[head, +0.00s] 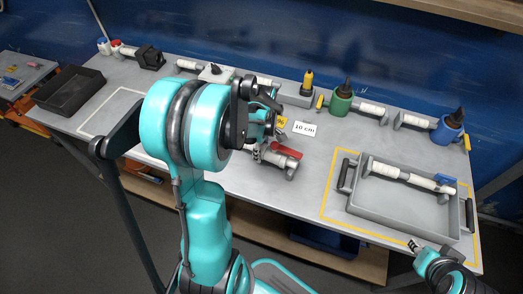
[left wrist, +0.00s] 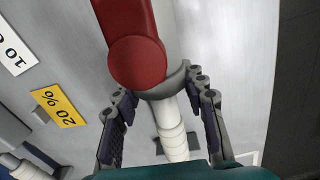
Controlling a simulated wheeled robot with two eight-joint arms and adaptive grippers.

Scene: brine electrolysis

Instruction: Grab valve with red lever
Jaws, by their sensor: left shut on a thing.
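The valve with the red lever (head: 286,151) is near the middle of the table's front edge in the head view. In the left wrist view its red lever (left wrist: 136,58) is at the top, above a grey collar and a white threaded pipe (left wrist: 172,132). My left gripper (left wrist: 163,95) is shut on the valve, its fingers on both sides of the pipe just below the collar. In the head view the left gripper (head: 262,148) is partly hidden by my own arm. My right gripper (head: 416,247) is at the lower right, away from the valve; its jaw gap is unclear.
A grey tray (head: 400,215) in a yellow outline holds a white pipe with a blue lever (head: 445,180). Along the back stand a green-based piece (head: 341,103), a blue-based piece (head: 447,130) and several pipe fittings. A black tray (head: 68,92) is at the left. Signs (head: 304,128) lie behind the valve.

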